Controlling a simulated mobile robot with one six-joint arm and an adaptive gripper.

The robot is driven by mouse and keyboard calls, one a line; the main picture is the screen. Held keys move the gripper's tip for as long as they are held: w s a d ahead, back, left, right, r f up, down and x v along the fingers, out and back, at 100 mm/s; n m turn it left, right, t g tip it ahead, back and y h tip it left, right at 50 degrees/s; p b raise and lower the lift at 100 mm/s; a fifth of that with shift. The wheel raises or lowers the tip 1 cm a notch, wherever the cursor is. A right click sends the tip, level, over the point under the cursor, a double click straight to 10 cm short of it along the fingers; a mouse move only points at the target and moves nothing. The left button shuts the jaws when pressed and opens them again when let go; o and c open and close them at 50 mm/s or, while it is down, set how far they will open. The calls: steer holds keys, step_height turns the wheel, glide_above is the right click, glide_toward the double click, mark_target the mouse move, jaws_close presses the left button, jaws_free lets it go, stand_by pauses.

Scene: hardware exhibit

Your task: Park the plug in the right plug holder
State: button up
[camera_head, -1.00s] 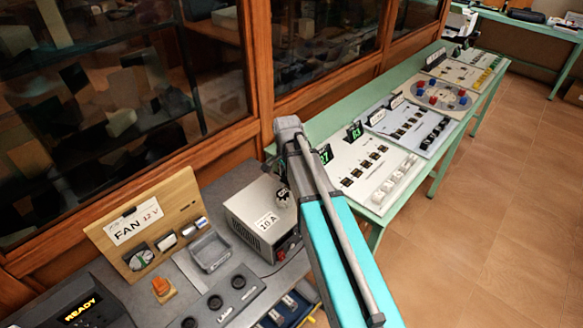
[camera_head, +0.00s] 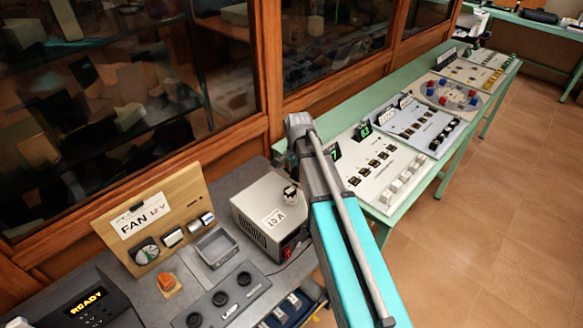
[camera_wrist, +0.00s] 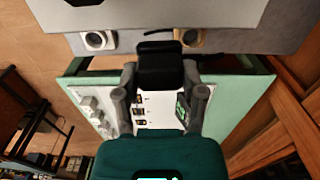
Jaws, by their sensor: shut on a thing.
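In the wrist view my gripper (camera_wrist: 160,82) is shut on a black plug (camera_wrist: 160,62), held between its two dark fingers. Beyond it, on a grey surface, are two small square blocks with dark round openings, which look like plug holders. A white block (camera_wrist: 97,40) is on the left, and a tan block (camera_wrist: 190,37) is on the right. The plug overlaps the tan block's lower left in the picture; I cannot tell whether they touch. In the head view my arm hides the gripper, the plug and these blocks.
A grey 10 A power box (camera_head: 272,215) stands left of my arm. Further left are a wooden FAN board (camera_head: 155,220), a grey tray (camera_head: 217,246), an orange switch (camera_head: 168,283) and a panel with black round sockets (camera_head: 232,302). A green table (camera_head: 405,185) with panels runs along the cabinets.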

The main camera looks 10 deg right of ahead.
steer(key=w+f+b, duration=0.4)
steer(key=w, duration=0.3)
steer(key=shift+d+f, duration=0.2)
steer(key=shift+d, duration=0.05)
steer(key=shift+f, duration=0.1)
stand_by(0.4)
steer(key=shift+f+b, duration=2.7)
steer(key=shift+b, duration=0.1)
steer(key=shift+w+f+b, duration=0.1)
steer(key=shift+f+b, duration=1)
stand_by(2.2)
steer(key=o, duration=1.2)
